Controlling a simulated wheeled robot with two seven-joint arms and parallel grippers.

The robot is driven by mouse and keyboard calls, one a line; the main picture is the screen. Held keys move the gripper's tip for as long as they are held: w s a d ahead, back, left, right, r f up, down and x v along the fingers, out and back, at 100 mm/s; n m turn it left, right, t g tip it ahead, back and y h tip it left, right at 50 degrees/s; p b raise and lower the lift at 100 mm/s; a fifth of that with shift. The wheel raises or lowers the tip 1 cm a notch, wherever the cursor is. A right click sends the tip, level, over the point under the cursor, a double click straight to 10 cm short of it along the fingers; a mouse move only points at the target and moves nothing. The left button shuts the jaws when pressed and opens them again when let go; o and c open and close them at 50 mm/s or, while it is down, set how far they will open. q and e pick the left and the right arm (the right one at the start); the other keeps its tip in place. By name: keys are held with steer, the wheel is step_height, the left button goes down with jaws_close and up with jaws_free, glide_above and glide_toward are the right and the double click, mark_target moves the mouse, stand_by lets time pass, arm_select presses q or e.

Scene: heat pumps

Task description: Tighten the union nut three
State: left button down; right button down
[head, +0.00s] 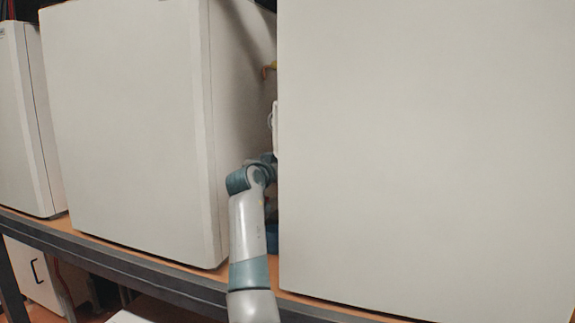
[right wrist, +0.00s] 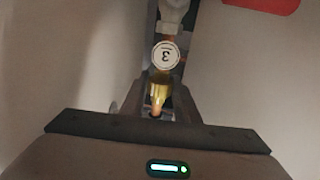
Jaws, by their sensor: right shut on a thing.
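A brass union nut (right wrist: 161,90) shows in the right wrist view, just below a round white tag (right wrist: 165,56) marked with an upside-down 3. A copper-coloured pipe end shows below the nut. My right gripper (right wrist: 160,98) is shut on this nut, one finger on each side of it. In the head view, my right arm reaches into the narrow gap between two white cabinets, and its gripper is hidden there. My left gripper is in neither view.
A large white cabinet (head: 425,150) stands right of the gap and another white cabinet (head: 125,125) left of it, both on a wooden shelf (head: 150,255) with a dark metal edge. Side room is tight.

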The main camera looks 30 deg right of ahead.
steer(key=shift+f+m+g+h+b, duration=0.1)
steer(key=shift+m+g+h+b, duration=0.75)
steer(key=shift+g+b, duration=0.3)
steer(key=shift+m+g+h, duration=0.45)
steer(key=shift+m+g, duration=0.2)
steer(key=shift+g, duration=0.3)
steer(key=c, duration=1.4)
jaws_free()
steer(key=shift+o, duration=0.2)
